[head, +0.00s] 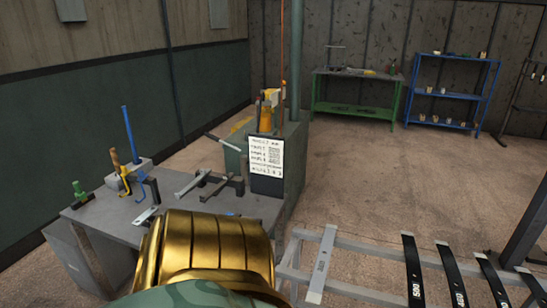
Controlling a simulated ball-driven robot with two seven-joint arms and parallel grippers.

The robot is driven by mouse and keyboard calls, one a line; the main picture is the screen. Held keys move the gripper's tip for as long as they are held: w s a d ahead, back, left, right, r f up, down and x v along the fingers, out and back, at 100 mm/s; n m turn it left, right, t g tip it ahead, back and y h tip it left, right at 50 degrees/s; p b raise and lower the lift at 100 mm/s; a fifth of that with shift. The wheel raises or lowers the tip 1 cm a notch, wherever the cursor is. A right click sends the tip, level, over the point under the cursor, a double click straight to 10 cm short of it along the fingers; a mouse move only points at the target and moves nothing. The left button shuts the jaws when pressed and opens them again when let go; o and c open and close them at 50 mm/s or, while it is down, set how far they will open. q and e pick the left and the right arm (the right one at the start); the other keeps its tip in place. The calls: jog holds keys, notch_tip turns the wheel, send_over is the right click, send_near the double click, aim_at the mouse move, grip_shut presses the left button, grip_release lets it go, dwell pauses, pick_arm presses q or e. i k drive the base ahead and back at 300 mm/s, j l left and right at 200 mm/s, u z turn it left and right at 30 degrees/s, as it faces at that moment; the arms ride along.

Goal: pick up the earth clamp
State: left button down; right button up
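I cannot single out the earth clamp with certainty. Small clamp-like tools stand on the grey workbench (100,217) at the left: a green one (80,192) near its left corner, an orange-and-yellow one (118,170), and a tall blue-handled one (129,133) by a grey block. A dark bent piece (154,190) stands beside them. Neither of my grippers shows in the head view. A large gold ribbed part with green below it fills the bottom centre and hides the near side of the bench; it may be mine.
A grey-green cabinet (290,180) with a paper sheet (266,158) stands behind the bench. A grey rack (345,240) with several labelled strips is at the lower right. A green table (352,108) and blue shelves (450,95) stand far back. Open floor lies between.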

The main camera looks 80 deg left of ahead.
aim_at(80, 194)
jog(key=u, duration=3.85)
jog(key=z, duration=0.5)
jog(key=i+j, duration=0.05)
